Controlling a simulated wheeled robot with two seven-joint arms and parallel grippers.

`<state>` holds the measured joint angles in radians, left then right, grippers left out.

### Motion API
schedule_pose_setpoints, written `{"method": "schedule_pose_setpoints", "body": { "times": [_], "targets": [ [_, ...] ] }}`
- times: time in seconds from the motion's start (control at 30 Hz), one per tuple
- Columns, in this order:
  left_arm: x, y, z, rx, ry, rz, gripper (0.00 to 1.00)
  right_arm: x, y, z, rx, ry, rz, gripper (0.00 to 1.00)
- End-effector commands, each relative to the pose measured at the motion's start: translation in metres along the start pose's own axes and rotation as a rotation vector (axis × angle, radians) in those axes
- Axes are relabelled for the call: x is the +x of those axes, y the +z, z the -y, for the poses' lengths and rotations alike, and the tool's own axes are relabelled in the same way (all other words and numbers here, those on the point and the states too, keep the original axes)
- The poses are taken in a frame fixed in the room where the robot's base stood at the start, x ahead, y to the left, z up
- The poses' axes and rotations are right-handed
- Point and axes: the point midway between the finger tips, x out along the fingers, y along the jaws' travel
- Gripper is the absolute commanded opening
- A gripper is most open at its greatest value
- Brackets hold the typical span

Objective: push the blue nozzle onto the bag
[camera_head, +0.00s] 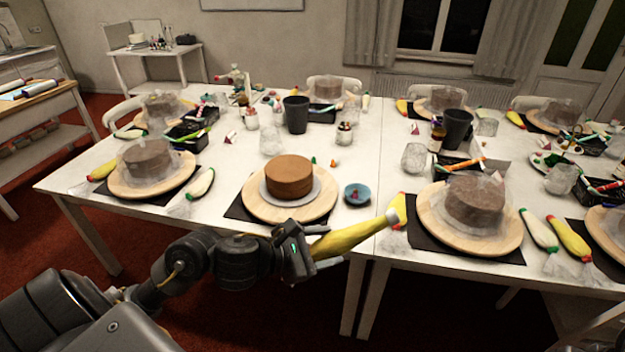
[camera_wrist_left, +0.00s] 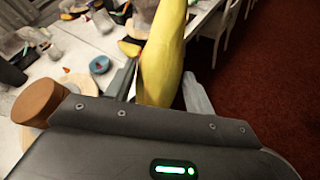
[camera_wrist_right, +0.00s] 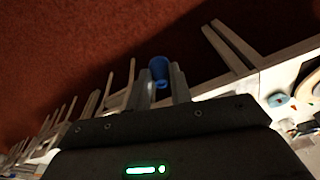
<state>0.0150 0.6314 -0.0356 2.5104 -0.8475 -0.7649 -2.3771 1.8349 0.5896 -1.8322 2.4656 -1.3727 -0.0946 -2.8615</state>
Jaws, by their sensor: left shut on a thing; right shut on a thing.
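My left gripper (camera_head: 312,250) is shut on a yellow piping bag (camera_head: 350,236), in front of the table's front edge. The bag slants up to the right, and its pale tip end (camera_head: 391,216) overlaps the table edge in the head view. In the left wrist view the bag (camera_wrist_left: 162,55) stands between the two fingers. In the right wrist view my right gripper (camera_wrist_right: 163,88) is shut on the blue nozzle (camera_wrist_right: 158,69), with red floor behind it. The right gripper and nozzle do not show in the head view, so their distance from the bag cannot be told.
A brown cake (camera_head: 289,176) stands on a wooden turntable (camera_head: 258,207) behind the left gripper. A small blue bowl (camera_head: 357,194) and another yellow bag (camera_head: 399,205) lie near the held bag's tip. A plastic-wrapped cake (camera_head: 474,198) is to the right.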

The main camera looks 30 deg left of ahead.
Motion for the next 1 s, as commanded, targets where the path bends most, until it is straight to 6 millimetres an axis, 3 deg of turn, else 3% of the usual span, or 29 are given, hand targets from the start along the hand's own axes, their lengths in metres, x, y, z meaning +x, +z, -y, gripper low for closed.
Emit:
{"method": "schedule_pose_setpoints", "body": {
  "times": [0.17, 0.4, 0.6, 0.77, 1.0],
  "targets": [
    [0.005, -0.008, -0.024, -0.020, 0.054, -0.027, 0.43, 0.001, 0.001, -0.001, 0.001, 0.000, 0.000, 0.05],
    [0.010, -0.043, -0.122, -0.109, 0.282, -0.133, 0.43, 0.003, 0.001, -0.002, 0.004, 0.001, 0.000, 0.05],
    [0.000, -0.069, -0.190, -0.177, 0.443, -0.205, 0.43, 0.004, 0.002, -0.002, 0.005, 0.001, -0.001, 0.05],
    [-0.006, -0.078, -0.212, -0.202, 0.499, -0.228, 0.43, 0.004, 0.002, -0.002, 0.005, 0.001, 0.000, 0.05],
    [-0.007, -0.079, -0.214, -0.206, 0.506, -0.231, 0.43, 0.004, 0.002, -0.002, 0.004, 0.001, 0.000, 0.05]
  ]
}}
